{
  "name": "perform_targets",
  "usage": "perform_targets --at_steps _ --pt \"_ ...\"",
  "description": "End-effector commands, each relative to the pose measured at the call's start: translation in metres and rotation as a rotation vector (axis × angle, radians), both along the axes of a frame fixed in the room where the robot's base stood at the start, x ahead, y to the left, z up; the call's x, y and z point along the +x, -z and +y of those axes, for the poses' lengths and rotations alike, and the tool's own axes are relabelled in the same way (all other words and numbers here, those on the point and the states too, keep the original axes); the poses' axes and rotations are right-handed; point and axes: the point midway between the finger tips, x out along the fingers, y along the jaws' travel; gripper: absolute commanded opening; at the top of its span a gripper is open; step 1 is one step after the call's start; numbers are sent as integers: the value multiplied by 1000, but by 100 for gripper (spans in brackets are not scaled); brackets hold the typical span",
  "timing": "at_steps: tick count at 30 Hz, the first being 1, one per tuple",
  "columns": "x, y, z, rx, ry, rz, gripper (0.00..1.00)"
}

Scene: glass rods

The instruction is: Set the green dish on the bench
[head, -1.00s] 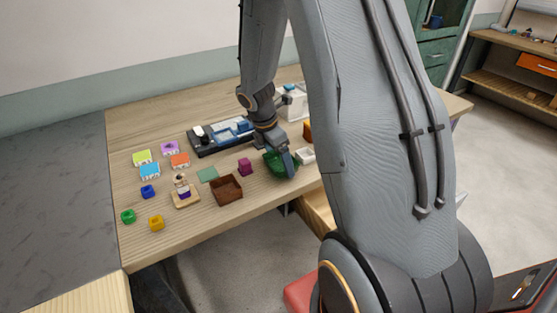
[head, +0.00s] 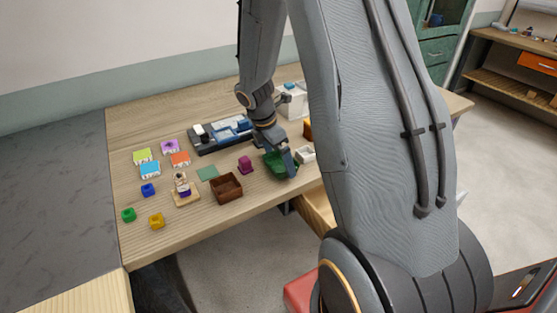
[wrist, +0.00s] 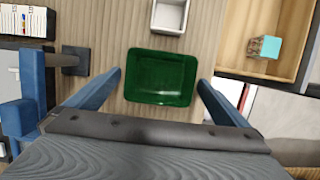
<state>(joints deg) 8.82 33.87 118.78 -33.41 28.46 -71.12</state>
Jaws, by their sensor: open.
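The green dish (wrist: 160,78) is a square, shallow dish resting on the wooden bench (wrist: 105,30). In the head view the dish (head: 272,163) sits near the bench's front edge, partly hidden by my gripper (head: 290,160). In the wrist view my gripper (wrist: 160,82) is open, with one blue finger on each side of the dish. Gaps show between the fingers and the dish sides, and nothing is held.
A small white dish (wrist: 170,14) lies just beyond the green dish. An open wooden drawer (wrist: 270,35) holding a turquoise-topped cube (wrist: 264,46) is at the right. A brown box (head: 227,188) and several small coloured blocks stand to the left.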

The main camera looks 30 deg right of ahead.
Motion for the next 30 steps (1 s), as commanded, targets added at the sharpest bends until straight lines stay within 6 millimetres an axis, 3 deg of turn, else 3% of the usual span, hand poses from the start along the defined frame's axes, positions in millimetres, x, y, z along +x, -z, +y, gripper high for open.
perform_targets --at_steps 12,18,25,30 --pt "1 -72 20 -1 0 -4 100" --pt "0 -97 27 -1 0 -3 100" --pt "-8 -106 37 17 65 -22 100" --pt "-42 -102 67 94 391 -114 100"
